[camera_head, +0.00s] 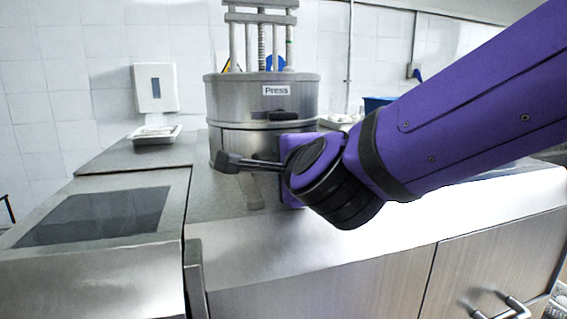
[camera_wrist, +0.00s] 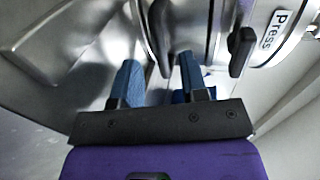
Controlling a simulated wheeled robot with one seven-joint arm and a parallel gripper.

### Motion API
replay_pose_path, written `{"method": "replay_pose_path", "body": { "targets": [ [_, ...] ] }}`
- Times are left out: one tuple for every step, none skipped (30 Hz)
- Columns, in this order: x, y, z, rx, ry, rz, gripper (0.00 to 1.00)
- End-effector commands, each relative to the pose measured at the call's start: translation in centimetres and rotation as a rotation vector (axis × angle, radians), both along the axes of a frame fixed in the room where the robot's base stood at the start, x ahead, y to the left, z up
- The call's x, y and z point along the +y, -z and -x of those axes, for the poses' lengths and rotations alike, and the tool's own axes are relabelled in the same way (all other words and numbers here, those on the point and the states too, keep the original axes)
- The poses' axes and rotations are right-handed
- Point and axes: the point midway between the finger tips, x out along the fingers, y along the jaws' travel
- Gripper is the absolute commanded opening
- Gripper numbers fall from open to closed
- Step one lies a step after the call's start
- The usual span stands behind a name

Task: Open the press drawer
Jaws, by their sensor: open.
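The press (camera_head: 228,105) is a round steel drum with a "Press" label, standing on the steel counter. A short dark upper handle (camera_head: 284,115) sits below the label; it also shows in the wrist view (camera_wrist: 240,52). A second dark handle (camera_wrist: 160,25), farther from the label, is on the lower part, which looks like the drawer (camera_wrist: 190,15). My gripper (camera_wrist: 158,62) is open, its two blue fingers pointing at this lower handle. The handle's near end appears between or just beyond the fingertips; contact cannot be told. In the head view my wrist hides the fingers and lower handle.
A flat dark cooktop (camera_head: 95,217) is set in the counter at left. A small tray (camera_head: 154,135) lies behind it, below a white wall dispenser (camera_head: 155,87). A blue bin (camera_head: 377,104) is behind my arm. Cabinet handles (camera_head: 503,308) project at lower right.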

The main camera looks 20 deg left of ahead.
Motion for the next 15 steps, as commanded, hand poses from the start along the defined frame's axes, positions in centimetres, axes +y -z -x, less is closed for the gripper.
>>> {"method": "replay_pose_path", "body": {
  "targets": [
    [0.4,0.2,-0.6,0.001,0.001,0.000,0.40],
    [0.6,0.3,-0.9,0.001,0.001,0.000,0.40],
    [0.8,0.3,-1.3,0.001,0.001,0.000,0.40],
    [0.9,0.4,-1.5,0.001,0.001,0.001,0.40],
    [1.0,0.5,-1.7,0.001,0.001,0.001,0.40],
    [1.2,0.5,-2.0,0.001,0.001,0.001,0.40],
    [1.3,0.5,-2.1,0.001,0.001,0.001,0.40],
    [1.4,0.6,-2.2,0.000,0.001,0.000,0.40],
    [1.4,0.6,-2.4,0.000,0.000,0.000,0.40],
    [1.5,0.6,-2.4,0.000,0.000,0.000,0.40],
    [1.5,0.6,-2.5,0.000,0.000,0.000,0.40],
    [1.5,0.6,-2.5,0.000,0.000,0.000,0.40],
    [1.5,0.6,-2.5,0.000,0.000,0.000,0.40],
    [1.5,0.6,-2.5,0.000,0.000,0.000,0.40],
    [1.5,0.6,-2.5,0.000,0.000,0.000,0.40]
  ]
}}
